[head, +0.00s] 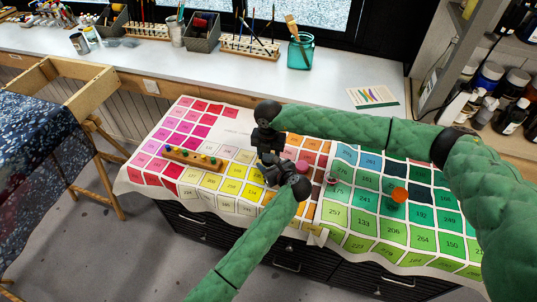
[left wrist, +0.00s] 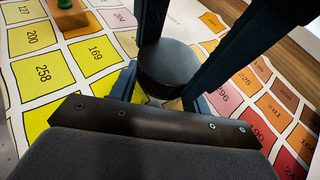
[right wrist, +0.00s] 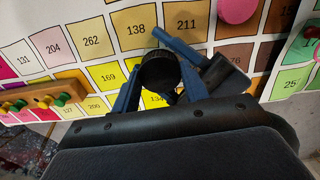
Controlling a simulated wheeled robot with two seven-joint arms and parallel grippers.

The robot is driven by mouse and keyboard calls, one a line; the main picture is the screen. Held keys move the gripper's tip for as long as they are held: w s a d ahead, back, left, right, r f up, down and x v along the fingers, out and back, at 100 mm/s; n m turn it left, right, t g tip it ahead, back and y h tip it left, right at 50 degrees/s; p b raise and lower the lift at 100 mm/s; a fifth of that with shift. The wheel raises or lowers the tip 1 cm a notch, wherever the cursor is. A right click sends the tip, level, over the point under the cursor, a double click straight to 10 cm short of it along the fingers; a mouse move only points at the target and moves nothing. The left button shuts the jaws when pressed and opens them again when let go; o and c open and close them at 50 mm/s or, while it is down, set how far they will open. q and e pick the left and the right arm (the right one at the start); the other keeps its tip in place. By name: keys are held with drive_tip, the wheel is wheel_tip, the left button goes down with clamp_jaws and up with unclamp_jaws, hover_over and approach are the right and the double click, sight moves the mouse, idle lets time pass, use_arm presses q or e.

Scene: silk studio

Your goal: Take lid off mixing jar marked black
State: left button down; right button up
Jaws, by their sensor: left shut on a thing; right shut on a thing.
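The jar with the black lid stands between my two grippers over the colour chart. Its round black lid (left wrist: 168,65) shows in the left wrist view, with a little of the jar body (left wrist: 150,98) below it. The lid's top (right wrist: 160,72) shows in the right wrist view. My left gripper (head: 270,172) is shut on the jar body from the front. My right gripper (head: 267,150) comes from above and is shut on the lid. In the head view the grippers hide the jar. I cannot tell whether lid and jar are apart.
A pink-lidded jar (head: 302,166) stands close to the right of my grippers. An orange-lidded jar (head: 399,195) stands farther right. A wooden rack with coloured knobs (head: 192,158) lies to the left. The chart (head: 228,127) is mostly clear.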

drive_tip(key=n, duration=1.2)
drive_tip(key=shift+n, duration=0.4)
drive_tip(key=n, duration=0.3)
drive_tip(key=o, duration=1.1)
drive_tip(key=shift+r, duration=0.1)
